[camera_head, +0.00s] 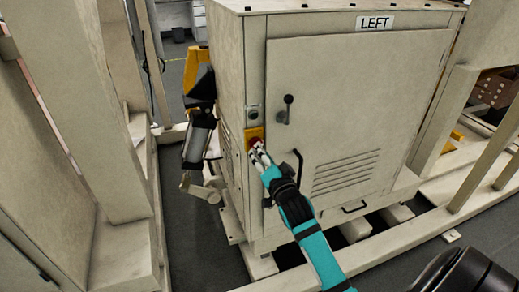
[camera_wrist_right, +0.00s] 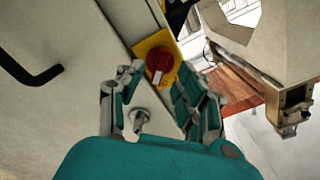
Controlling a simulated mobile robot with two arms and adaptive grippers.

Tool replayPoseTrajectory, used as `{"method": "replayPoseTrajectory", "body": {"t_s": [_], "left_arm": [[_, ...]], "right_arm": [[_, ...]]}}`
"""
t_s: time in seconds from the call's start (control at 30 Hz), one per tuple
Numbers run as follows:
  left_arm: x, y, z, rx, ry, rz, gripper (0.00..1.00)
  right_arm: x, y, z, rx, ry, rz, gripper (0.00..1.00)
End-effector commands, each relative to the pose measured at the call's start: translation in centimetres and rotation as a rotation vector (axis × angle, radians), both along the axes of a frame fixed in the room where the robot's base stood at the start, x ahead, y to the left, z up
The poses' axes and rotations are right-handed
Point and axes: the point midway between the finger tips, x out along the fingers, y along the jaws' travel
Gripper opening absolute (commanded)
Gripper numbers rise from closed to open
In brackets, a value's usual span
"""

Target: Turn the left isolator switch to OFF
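The left cabinet (camera_head: 345,110) is a beige box with a "LEFT" label (camera_head: 375,22) at its top. Its isolator switch (camera_head: 251,134), a red knob on a yellow plate, sits on the narrow strip left of the door. My right gripper (camera_head: 258,152) is in front of it and partly covers the knob. In the right wrist view the red knob (camera_wrist_right: 159,60) shows ahead, between and just beyond the fingertips of my right gripper (camera_wrist_right: 153,85), which are apart with nothing between them. I cannot tell whether they touch the knob. My left gripper is not clearly in view.
A door handle (camera_head: 287,106) and a black pull handle (camera_head: 298,168) are on the cabinet door; a small round switch (camera_head: 253,113) sits above the yellow plate. Beige frame posts (camera_head: 115,90) stand at left. Black and yellow machinery (camera_head: 200,95) is beside the cabinet.

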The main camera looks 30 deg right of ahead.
Motion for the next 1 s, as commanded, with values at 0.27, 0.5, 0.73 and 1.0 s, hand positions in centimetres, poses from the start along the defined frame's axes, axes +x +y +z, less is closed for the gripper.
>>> {"method": "replayPoseTrajectory", "body": {"t_s": [0.27, 0.5, 0.73, 1.0], "left_arm": [[0.0, -0.1, 0.1, -0.001, 0.000, -0.004, 0.40], [0.0, -0.1, 0.1, 0.000, 0.001, -0.004, 0.40], [-0.1, -0.1, 0.1, 0.000, 0.001, -0.004, 0.40], [-0.1, 0.0, 0.1, 0.000, 0.002, -0.004, 0.40]], "right_arm": [[2.5, -0.6, 0.0, -0.001, 0.001, -0.001, 0.36], [2.7, -0.6, -0.1, -0.001, 0.000, 0.000, 0.36], [2.6, -0.6, 0.0, 0.000, 0.000, 0.000, 0.12], [2.6, -0.6, -0.1, 0.000, 0.001, -0.001, 0.00]]}}
